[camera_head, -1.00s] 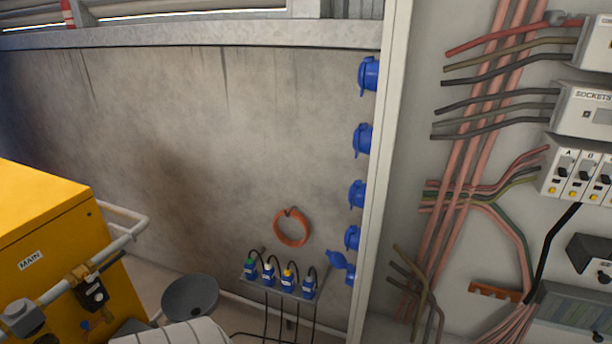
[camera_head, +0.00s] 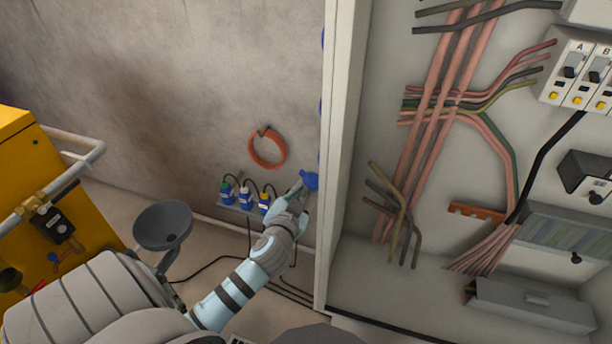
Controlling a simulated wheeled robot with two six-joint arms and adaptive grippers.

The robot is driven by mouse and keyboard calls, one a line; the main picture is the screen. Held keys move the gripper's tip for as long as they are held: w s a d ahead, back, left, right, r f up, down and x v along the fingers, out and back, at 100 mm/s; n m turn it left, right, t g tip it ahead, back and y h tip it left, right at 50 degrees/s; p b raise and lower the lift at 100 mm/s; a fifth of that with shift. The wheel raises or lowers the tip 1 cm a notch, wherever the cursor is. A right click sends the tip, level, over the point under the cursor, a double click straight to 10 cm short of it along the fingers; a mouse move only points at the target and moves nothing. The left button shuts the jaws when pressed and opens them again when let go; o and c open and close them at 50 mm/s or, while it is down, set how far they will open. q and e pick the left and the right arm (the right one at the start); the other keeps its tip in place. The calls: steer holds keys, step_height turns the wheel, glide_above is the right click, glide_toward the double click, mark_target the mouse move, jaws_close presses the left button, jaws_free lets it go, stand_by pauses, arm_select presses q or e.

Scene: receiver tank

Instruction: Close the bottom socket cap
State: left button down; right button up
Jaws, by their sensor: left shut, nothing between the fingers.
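The bottom socket cap (camera_head: 310,181) is blue and sits low on the left side of the cabinet edge, near the wall. Its socket is mostly hidden behind my gripper and the cabinet edge. My left gripper (camera_head: 299,190) is shut and empty, with its fingertips at the cap's left side. I cannot tell whether they touch it. Slivers of other blue sockets (camera_head: 321,107) show higher along the edge. My right gripper is not in view.
An orange ring (camera_head: 267,148) hangs above on the wall. The open cabinet (camera_head: 345,150) with cables and breakers stands right. A yellow machine (camera_head: 15,135) and a grey bowl (camera_head: 163,225) are left.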

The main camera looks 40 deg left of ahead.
mark_target(306, 181)
arm_select(q)
steer(key=x, duration=0.3)
steer(key=b+x, duration=0.1)
steer(key=x, duration=0.2)
steer(key=b+x, duration=0.1)
steer(key=x, duration=0.2)
steer(key=shift+w+a+r, duration=0.15)
steer(key=shift+w+r, duration=0.15)
steer(key=shift+w, duration=0.1)
